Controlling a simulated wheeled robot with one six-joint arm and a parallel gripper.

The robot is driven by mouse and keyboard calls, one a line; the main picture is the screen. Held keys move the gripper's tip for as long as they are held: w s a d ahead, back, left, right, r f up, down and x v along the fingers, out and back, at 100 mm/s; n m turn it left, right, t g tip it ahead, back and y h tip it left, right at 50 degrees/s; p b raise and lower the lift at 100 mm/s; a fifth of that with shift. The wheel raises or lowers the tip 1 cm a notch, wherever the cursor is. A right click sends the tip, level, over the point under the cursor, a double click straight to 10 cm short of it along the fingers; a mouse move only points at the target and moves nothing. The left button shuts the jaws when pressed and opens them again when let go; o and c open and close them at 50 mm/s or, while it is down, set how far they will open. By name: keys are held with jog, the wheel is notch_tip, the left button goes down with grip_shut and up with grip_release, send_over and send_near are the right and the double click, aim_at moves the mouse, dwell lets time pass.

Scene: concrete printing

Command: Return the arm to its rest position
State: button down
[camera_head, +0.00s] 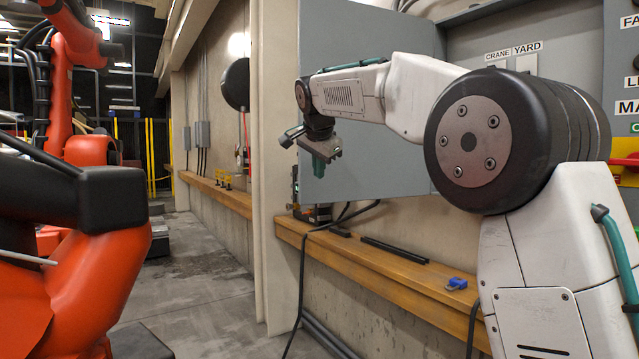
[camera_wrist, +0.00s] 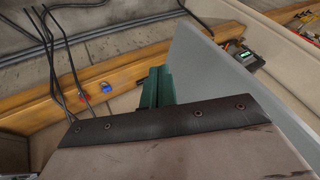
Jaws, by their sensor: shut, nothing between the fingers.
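My arm is white with a large dark round joint, and it reaches across the right half of the head view. My gripper (camera_head: 322,170) hangs at its far end, pointing down, in front of a grey open panel door (camera_head: 385,165). It is above the wooden ledge and apart from it. In the wrist view its teal fingers (camera_wrist: 156,88) are together with nothing between them, partly hidden by the dark-edged wrist housing.
A wooden ledge (camera_head: 400,275) runs along the wall, with a blue padlock (camera_head: 456,284), black bars and cables on it. The padlock also shows in the wrist view (camera_wrist: 107,88). A grey electrical cabinet stands behind my arm. An orange robot arm (camera_head: 105,250) stands left; concrete floor (camera_head: 205,300) lies between.

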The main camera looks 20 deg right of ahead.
jog(key=s+f+n+g, duration=0.3)
jog(key=s+f+n, duration=0.4)
jog(key=s+f, duration=0.35)
jog(key=s+f+n+g, duration=0.1)
jog(key=s+f, duration=0.4)
jog(key=s, duration=0.8)
jog(key=s+d+f+n+y, duration=0.1)
jog(key=s+f, duration=0.5)
jog(key=s, duration=0.8)
jog(key=s+d+f+n+g+y, duration=0.1)
jog(key=s+f+n, duration=0.2)
jog(key=s, duration=1)
notch_tip(320, 180, down, 2)
jog(key=shift+s+f+n+g, duration=0.15)
jog(key=shift+f+n+g, duration=0.05)
jog(key=shift+n+g, duration=0.1)
